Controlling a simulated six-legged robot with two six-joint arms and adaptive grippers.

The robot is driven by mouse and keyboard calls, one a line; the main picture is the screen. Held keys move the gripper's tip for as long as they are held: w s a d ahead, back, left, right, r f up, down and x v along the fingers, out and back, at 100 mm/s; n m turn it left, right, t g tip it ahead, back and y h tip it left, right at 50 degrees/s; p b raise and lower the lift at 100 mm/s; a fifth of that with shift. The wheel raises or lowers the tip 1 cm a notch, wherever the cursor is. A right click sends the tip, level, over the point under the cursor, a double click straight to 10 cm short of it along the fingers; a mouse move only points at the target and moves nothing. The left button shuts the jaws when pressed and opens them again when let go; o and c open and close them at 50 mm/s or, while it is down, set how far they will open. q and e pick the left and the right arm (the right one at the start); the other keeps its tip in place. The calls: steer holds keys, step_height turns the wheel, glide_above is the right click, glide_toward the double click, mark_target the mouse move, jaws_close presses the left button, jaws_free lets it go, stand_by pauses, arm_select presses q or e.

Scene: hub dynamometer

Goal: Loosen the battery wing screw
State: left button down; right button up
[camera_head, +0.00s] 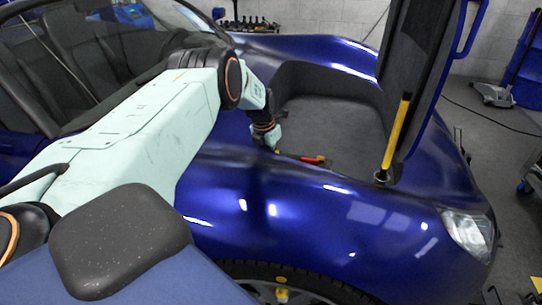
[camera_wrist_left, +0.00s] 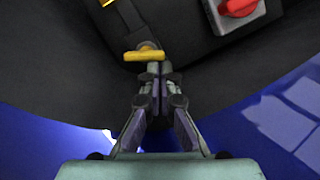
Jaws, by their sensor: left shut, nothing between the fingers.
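The yellow wing screw (camera_wrist_left: 145,54) sits in the dark front compartment of the blue car, at the top middle of the left wrist view. Its flat wing lies crosswise in the picture. My left gripper (camera_wrist_left: 155,82) is shut and empty, with its fingertips just below the screw in that view. I cannot tell whether they touch it. In the head view, my left arm reaches over the fender and the left gripper (camera_head: 273,139) points down into the compartment. A small bit of yellow shows below it. My right gripper is not in view.
A red knob (camera_wrist_left: 238,7) on a grey base lies right of the screw; red also shows in the head view (camera_head: 316,160). A yellow strut (camera_head: 397,137) stands beside the raised hood (camera_head: 425,70). The blue fender (camera_head: 300,205) lies in front of the compartment.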

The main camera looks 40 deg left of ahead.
arm_select(q)
steer(key=shift+w+d+p, duration=0.25)
steer(key=shift+d+p, duration=0.05)
steer(key=shift+p, duration=0.2)
stand_by(0.5)
steer(key=shift+w+d, duration=0.15)
steer(key=shift+w, duration=0.35)
steer(key=shift+w+d+b, duration=0.1)
steer(key=shift+w+b, duration=0.55)
steer(key=shift+b, duration=0.35)
steer(key=shift+w+n, duration=0.1)
steer(key=shift+n, duration=0.4)
stand_by(0.6)
